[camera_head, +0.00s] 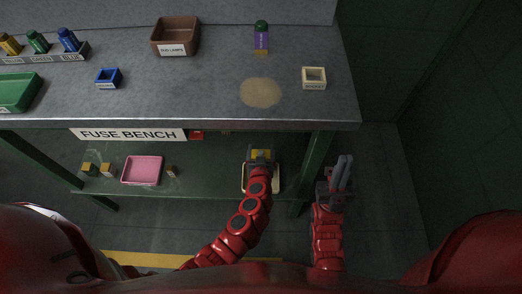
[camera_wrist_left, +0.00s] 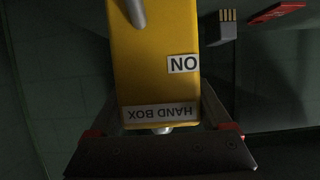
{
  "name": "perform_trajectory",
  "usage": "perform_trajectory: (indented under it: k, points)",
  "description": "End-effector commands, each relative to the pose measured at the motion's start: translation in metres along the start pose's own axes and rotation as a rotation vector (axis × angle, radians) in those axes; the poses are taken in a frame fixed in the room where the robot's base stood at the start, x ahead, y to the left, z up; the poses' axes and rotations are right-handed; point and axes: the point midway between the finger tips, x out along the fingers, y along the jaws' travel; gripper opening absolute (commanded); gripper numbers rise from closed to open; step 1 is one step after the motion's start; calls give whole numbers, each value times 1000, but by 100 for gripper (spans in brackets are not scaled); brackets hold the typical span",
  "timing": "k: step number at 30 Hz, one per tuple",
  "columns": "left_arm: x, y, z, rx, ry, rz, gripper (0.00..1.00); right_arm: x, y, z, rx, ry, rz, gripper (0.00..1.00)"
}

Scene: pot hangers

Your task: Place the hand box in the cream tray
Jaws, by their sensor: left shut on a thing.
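The yellow hand box (camera_wrist_left: 155,70) fills the middle of the left wrist view, with "ON" and "HAND BOX" labels and a grey lever. My left gripper (camera_head: 261,155) is shut on it over the lower shelf. In the head view a yellow part of the box shows at the gripper. The cream tray (camera_head: 278,180) lies on the lower shelf under my left gripper. Only its rim shows, and the arm hides most of it. I cannot tell whether the box touches the tray. My right gripper (camera_head: 343,172) is empty, right of the bench leg, its fingers close together.
The bench top (camera_head: 200,100) overhangs the lower shelf, with a green leg (camera_head: 316,160) at right. A pink tray (camera_head: 142,170) and small blocks stand left on the shelf. A brown bin (camera_head: 175,36), a blue holder (camera_head: 108,78) and a cream socket box (camera_head: 314,77) stand on top.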

Motion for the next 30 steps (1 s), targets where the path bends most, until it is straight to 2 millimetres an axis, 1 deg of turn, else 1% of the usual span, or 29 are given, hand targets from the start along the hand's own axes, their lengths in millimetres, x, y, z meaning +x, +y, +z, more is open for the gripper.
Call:
perform_trajectory:
  k: [3,7,8,10,11,17,21,23,26,30]
  points:
    - [0,0,-1,0,1,0,10,0,0,0,0,0,0,0]
    - [1,0,3,-1,0,0,10,-5,0,1,0,0,0,0]
    - [1,0,3,-1,0,0,84,-4,0,1,0,0,0,0]
    - [1,0,2,-1,-1,0,97,-3,0,0,0,0,0,0]
    - [1,0,2,0,-1,0,100,-3,0,0,0,0,0,0]
    - [0,0,2,0,-1,0,100,-3,0,0,0,0,0,0]
    - [-3,0,-2,0,-1,1,100,3,0,0,0,0,0,0]
    - [-10,0,1,0,-3,1,100,1,0,0,0,0,0,0]
    - [-27,1,-1,-3,1,3,100,2,0,0,0,0,0,0]
    - [-59,1,0,-3,-1,3,100,3,0,0,0,0,0,0]
